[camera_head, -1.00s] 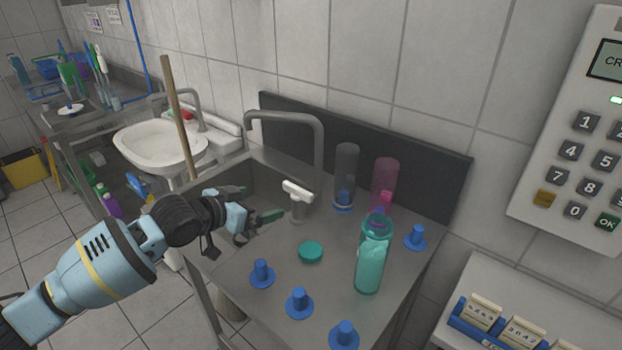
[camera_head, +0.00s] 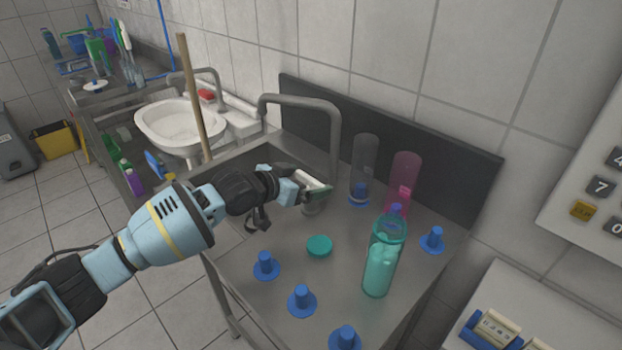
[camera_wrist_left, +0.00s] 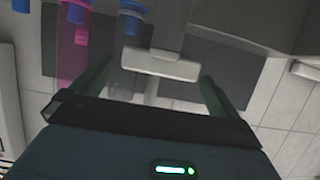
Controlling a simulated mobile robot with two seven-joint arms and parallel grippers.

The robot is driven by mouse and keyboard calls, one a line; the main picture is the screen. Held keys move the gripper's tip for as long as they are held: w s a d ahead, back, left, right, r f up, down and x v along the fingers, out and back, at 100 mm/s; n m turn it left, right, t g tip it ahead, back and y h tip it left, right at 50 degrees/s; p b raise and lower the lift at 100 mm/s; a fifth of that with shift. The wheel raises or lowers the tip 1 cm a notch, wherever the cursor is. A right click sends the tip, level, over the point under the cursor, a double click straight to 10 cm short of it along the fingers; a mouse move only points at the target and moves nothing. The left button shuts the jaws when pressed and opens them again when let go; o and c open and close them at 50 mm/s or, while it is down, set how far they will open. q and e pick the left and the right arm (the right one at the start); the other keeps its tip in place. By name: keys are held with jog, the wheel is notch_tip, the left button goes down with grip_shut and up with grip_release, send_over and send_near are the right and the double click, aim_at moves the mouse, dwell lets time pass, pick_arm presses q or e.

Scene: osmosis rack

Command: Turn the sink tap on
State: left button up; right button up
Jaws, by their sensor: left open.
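The sink tap has a grey arched spout (camera_head: 300,99) over the steel basin and a white T-shaped handle (camera_head: 314,184) on a short post beside it. In the left wrist view the white handle (camera_wrist_left: 160,65) lies between and just beyond the two green fingers. My left gripper (camera_head: 309,190) is open around or just short of the handle; whether a finger touches it I cannot tell. It also shows open in the left wrist view (camera_wrist_left: 152,88). My right gripper is not in view.
The steel counter (camera_head: 335,285) carries several blue pegs, a teal cap (camera_head: 319,246), a teal bottle (camera_head: 379,268) and clear and pink cylinders (camera_head: 405,178) right of the tap. A wooden stick (camera_head: 193,95) stands left, before a white washbasin (camera_head: 170,128).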

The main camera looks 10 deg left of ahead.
pick_arm(q)
jog(key=shift+x, duration=1.25)
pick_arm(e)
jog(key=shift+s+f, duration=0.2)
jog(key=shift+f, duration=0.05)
